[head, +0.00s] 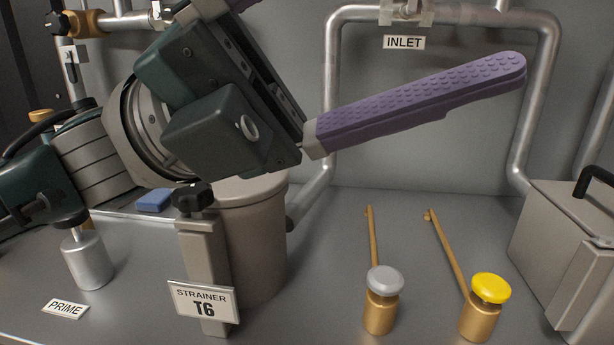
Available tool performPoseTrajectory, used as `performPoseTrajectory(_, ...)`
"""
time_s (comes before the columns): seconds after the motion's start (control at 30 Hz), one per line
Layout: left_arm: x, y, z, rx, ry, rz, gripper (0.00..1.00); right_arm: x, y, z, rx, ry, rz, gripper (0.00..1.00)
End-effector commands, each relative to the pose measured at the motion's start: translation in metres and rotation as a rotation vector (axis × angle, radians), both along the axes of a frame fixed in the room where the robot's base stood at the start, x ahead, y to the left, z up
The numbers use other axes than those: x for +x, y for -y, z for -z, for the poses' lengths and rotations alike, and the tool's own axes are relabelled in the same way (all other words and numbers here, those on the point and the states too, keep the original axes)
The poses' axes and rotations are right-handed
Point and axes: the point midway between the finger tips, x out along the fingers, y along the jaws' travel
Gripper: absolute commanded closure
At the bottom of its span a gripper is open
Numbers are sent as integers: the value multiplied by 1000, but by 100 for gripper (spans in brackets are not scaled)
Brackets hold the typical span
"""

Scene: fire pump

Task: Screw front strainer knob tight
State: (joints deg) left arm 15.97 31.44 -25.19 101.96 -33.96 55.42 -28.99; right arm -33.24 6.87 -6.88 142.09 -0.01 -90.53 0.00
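The strainer (258,235) is a grey-beige canister left of centre. A beige upright bracket (203,265) stands at its front with a sign reading "STRAINER T6" (203,301). A black lobed knob (193,198) sits on top of this bracket; I cannot tell how tight it is. My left gripper (420,100) is above and right of the knob, apart from it. One purple finger reaches right; the other leaves the top of the view, so the fingers are spread wide with nothing seen between them. My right gripper is not in view.
A silver cylinder with a black knob (87,257) stands by the "PRIME" sign (65,308). Brass valves with grey (384,281) and yellow (491,288) caps stand right. A grey box (570,250) is far right. Inlet pipes (440,14) run behind. The deck between strainer and valves is clear.

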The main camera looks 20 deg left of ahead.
Motion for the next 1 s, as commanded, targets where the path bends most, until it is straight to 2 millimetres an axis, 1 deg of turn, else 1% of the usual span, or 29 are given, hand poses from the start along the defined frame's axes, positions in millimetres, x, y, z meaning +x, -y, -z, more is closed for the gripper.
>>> performPoseTrajectory(0.03,8,-15,1,-114,-179,-52,17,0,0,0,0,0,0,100)
performPoseTrajectory(0.07,15,-27,2,-186,-290,-84,17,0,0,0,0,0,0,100)
performPoseTrajectory(0.1,23,-44,7,-282,-435,-125,17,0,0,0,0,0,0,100)
performPoseTrajectory(0.13,29,-59,13,-354,-545,-156,17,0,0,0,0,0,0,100)
performPoseTrajectory(0.17,34,-73,21,-427,-654,-184,17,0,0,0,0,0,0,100)
performPoseTrajectory(0.2,39,-94,34,-525,-796,-222,17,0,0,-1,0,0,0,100)
performPoseTrajectory(0.23,42,-109,45,-597,-898,-250,17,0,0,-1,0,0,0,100)
performPoseTrajectory(0.27,42,-124,57,-668,-995,-275,17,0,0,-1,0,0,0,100)
performPoseTrajectory(0.3,41,-143,74,-759,-1117,-309,17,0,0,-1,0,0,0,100)
performPoseTrajectory(0.4,30,-182,114,-960,-1363,-376,17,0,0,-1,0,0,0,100)
performPoseTrajectory(0.5,16,-207,143,-1106,-1525,-421,17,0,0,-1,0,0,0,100)
performPoseTrajectory(0.6,6,-220,159,-1190,-1610,-446,17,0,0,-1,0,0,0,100)
performPoseTrajectory(0.67,5,-223,163,-1213,-1630,-450,17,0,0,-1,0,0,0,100)
performPoseTrajectory(0.73,8,-224,164,-1222,-1638,-452,17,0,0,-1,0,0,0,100)
performPoseTrajectory(0.87,24,-222,164,-1221,-1635,-449,17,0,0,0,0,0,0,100)
performPoseTrajectory(1.0,48,-219,164,-1219,-1634,-449,17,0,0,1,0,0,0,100)
